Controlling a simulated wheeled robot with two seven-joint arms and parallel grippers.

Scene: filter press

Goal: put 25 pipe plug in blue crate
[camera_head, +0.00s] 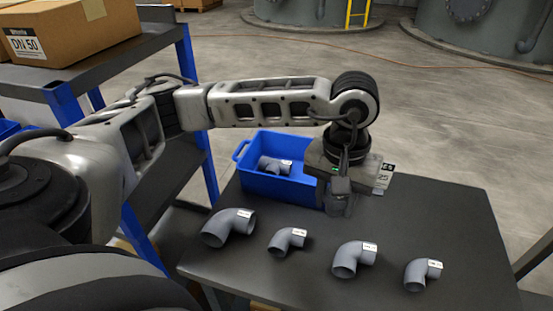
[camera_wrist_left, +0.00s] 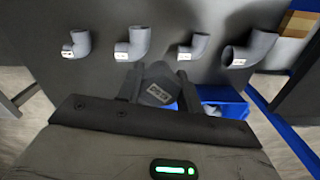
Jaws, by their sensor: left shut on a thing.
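The blue crate (camera_head: 240,172) stands on the dark table, left of my left gripper (camera_head: 340,204), with its right part hidden by the gripper. A grey pipe fitting (camera_head: 272,165) with a white label lies in it. In the left wrist view, my left gripper (camera_wrist_left: 160,82) is shut on a grey labelled piece (camera_wrist_left: 158,92), seemingly the pipe plug; its label is too small to read. The crate (camera_wrist_left: 222,95) shows just beside the fingers there. In the head view the held piece is hidden or cannot be made out. My right gripper is not in view.
Several grey elbow fittings stand in a row along the table's near side, among them a large one (camera_head: 228,227) and a small one (camera_head: 422,274). A shelf with a cardboard box (camera_head: 70,30) stands at left. The table's right part (camera_head: 450,220) is clear.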

